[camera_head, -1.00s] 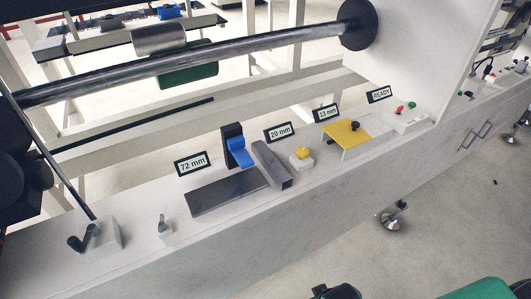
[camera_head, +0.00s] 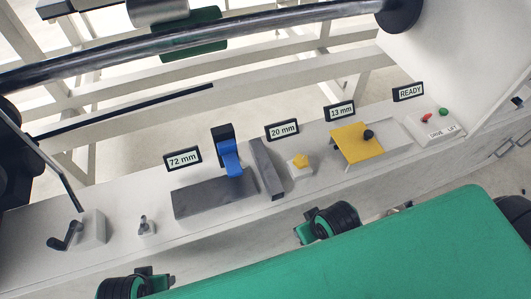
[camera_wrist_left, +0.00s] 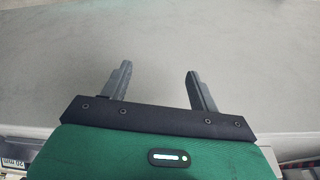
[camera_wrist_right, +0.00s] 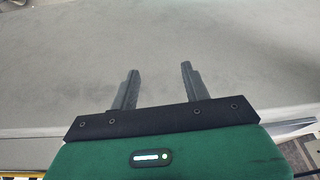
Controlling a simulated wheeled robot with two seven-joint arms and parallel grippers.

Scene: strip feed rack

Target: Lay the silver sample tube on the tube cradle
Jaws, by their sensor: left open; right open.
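I cannot make out a sample tube or a tube cradle for certain in any view. A short silver cylinder (camera_head: 158,10) shows at the top of the head view, beside a green roller; I cannot tell whether it is the sample tube. My left gripper (camera_wrist_left: 158,68) is open and empty in the left wrist view, against a plain grey surface. My right gripper (camera_wrist_right: 160,68) is open and empty in the right wrist view, also against a plain grey surface. The fingertips of both are not clearly seen in the head view.
Signs stand behind. A long dark shaft (camera_head: 200,42) crosses above.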

